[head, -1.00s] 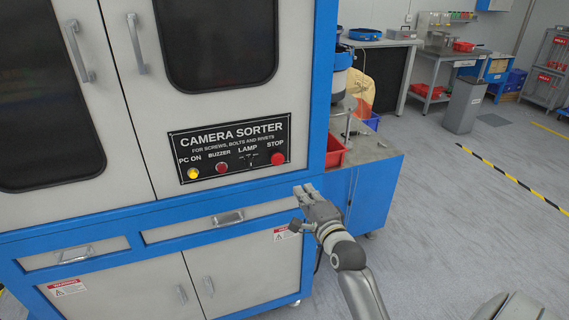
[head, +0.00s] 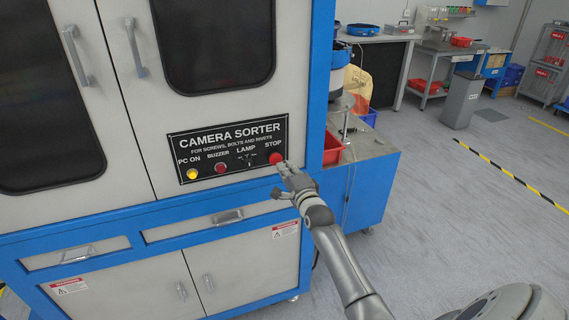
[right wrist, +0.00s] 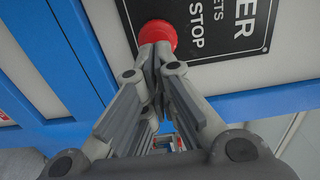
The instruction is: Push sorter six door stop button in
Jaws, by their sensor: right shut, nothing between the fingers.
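The red stop button (head: 276,158) is at the right end of the black camera sorter panel (head: 228,135). My right gripper (head: 282,166) is shut and empty, with its fingertips right at the button's lower right edge. In the right wrist view the red button (right wrist: 157,36) is just past the closed fingertips (right wrist: 155,50), which overlap its lower part. They look to be touching it, but I cannot tell how far it is pressed in. My left gripper is not in view.
The panel also has a yellow PC ON button (head: 192,174), a red buzzer button (head: 221,168) and a lamp switch (head: 247,160). A red bin (head: 333,150) stands on a side table right of the cabinet. The floor to the right is open.

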